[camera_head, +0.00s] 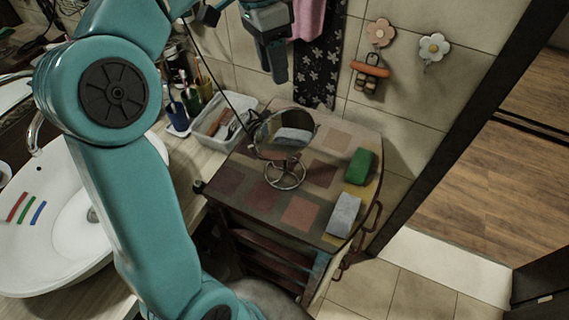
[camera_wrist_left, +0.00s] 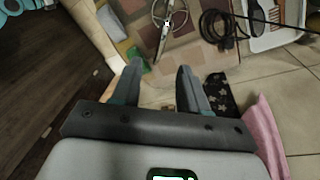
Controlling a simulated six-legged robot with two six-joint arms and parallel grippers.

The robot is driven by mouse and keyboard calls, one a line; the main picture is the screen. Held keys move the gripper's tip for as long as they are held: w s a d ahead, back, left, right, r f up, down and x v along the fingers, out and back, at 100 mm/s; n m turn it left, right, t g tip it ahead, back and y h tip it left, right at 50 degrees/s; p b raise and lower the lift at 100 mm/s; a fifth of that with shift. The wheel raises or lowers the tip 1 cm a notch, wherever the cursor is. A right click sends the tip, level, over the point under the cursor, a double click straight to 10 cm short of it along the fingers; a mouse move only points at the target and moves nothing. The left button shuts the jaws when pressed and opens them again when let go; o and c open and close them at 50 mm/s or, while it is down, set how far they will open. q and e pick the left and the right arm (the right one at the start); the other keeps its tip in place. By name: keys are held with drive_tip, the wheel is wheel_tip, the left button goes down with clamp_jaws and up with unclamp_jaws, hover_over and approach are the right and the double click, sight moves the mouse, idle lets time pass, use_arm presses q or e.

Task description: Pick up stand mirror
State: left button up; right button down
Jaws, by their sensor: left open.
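The stand mirror (camera_head: 268,131) stands upright on a small patchwork-topped table (camera_head: 231,184), its round glass above a looped wire base. In the left wrist view part of the stand mirror (camera_wrist_left: 163,22) shows at the top edge; the rest is cut off. My left gripper (camera_head: 279,76) is open and empty, above and behind the mirror near the tiled wall, apart from it. In the left wrist view its two fingers (camera_wrist_left: 159,68) are spread, with nothing between them. My right gripper is not in view.
A green block (camera_head: 360,166) and a grey-white block (camera_head: 343,215) lie on the table's right side. A white tray (camera_head: 211,119) with tools stands left of the mirror. A black patterned cloth (camera_head: 318,68) and pink towel (camera_head: 308,18) hang behind. A basin (camera_head: 45,250) is at left.

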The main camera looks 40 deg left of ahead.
use_arm(q)
hover_over(285, 127)
drive_tip(key=f, duration=0.6)
drive_tip(key=f+b, duration=0.1)
drive_tip(key=f, duration=0.3)
drive_tip(key=shift+s+a, duration=0.1)
drive_tip(key=shift+a, duration=0.3)
drive_tip(key=shift+d+f, duration=0.2)
drive_tip(key=shift+f, duration=0.25)
drive_tip(key=f, duration=0.2)
drive_tip(key=f+p, duration=0.1)
drive_tip(key=f, duration=0.1)
drive_tip(key=shift+w+a, duration=0.1)
drive_tip(key=shift+w, duration=0.15)
drive_tip(key=shift+w+f, duration=0.15)
drive_tip(key=shift+f, duration=0.15)
drive_tip(key=shift+r, duration=0.1)
drive_tip(key=shift+c, duration=1.2)
clamp_jaws()
